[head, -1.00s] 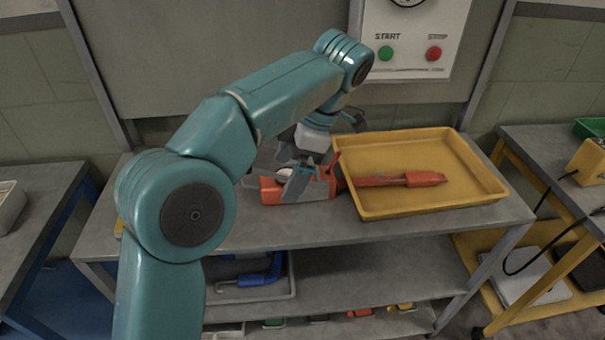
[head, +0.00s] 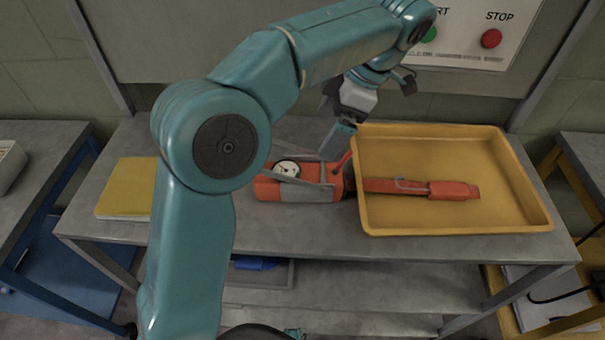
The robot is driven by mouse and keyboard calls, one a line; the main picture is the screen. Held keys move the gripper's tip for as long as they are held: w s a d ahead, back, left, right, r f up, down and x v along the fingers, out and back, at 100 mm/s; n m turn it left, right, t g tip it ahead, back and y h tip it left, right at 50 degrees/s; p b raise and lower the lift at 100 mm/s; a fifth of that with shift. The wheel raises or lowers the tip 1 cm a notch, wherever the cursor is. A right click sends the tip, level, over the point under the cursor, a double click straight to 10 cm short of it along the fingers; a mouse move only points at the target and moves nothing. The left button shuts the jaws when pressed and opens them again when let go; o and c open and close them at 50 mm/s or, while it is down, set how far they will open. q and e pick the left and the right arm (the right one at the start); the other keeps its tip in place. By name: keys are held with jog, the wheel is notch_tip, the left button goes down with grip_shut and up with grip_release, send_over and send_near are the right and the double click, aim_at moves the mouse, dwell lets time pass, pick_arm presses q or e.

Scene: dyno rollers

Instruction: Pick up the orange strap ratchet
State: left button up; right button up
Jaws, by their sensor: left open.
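A long orange piece with a grey metal clip (head: 446,190), which looks like the strap ratchet, lies in the yellow tray (head: 450,223) on the bench. Left of the tray is an orange and grey tool with a round dial (head: 268,189); I cannot tell whether the two are joined. My left gripper (head: 338,141) is open and empty, pointing down above the dial tool's right end by the tray's left rim. One of its fingers is hard to make out. My right gripper is not in view.
A yellow flat item (head: 127,188) lies at the bench's left end. The grey bench top (head: 300,226) is clear in front. The tray's raised rim stands beside the gripper. A panel with start and stop buttons (head: 491,38) is on the wall behind.

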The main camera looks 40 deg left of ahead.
aim_at(299, 173)
pick_arm(q)
jog(key=b+x, duration=0.1)
jog(key=x, duration=0.3)
jog(key=b+x, duration=0.1)
jog(key=x, duration=0.4)
jog(key=shift+s+f, duration=0.1)
jog(key=shift+s, duration=0.15)
jog(key=shift+s+f+b, duration=0.15)
jog(key=shift+f+b, duration=0.2)
jog(key=shift+f, duration=0.15)
jog(key=b+x, duration=0.1)
jog(key=x, duration=0.4)
jog(key=shift+a+f, duration=0.1)
jog(key=c, duration=1.7)
